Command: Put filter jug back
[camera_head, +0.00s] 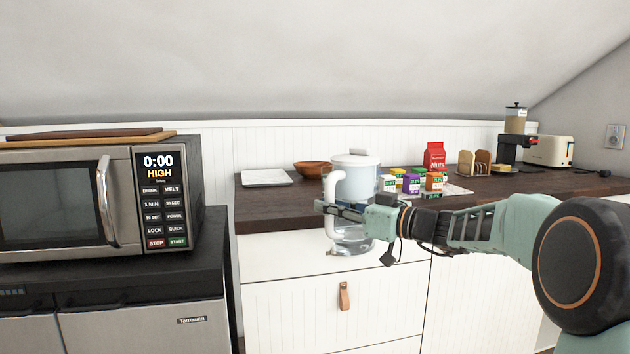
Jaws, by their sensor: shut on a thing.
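The filter jug (355,180) has a white lid and handle, a pale blue-grey upper part and a clear lower part. It is upright in front of the counter's front edge, in the middle of the view. My gripper (328,207) is shut on the jug at its handle side. My gripper and wrist cover part of the jug's middle. The jug's clear base hangs in front of the white drawer front, below the level of the countertop.
The dark wooden countertop (285,205) holds a white plate (265,178), a brown bowl (312,168), several small colored boxes (411,184), a red carton (434,157), bread slices (474,163), a coffee maker (512,150) and a toaster (549,151). A microwave (130,195) stands left.

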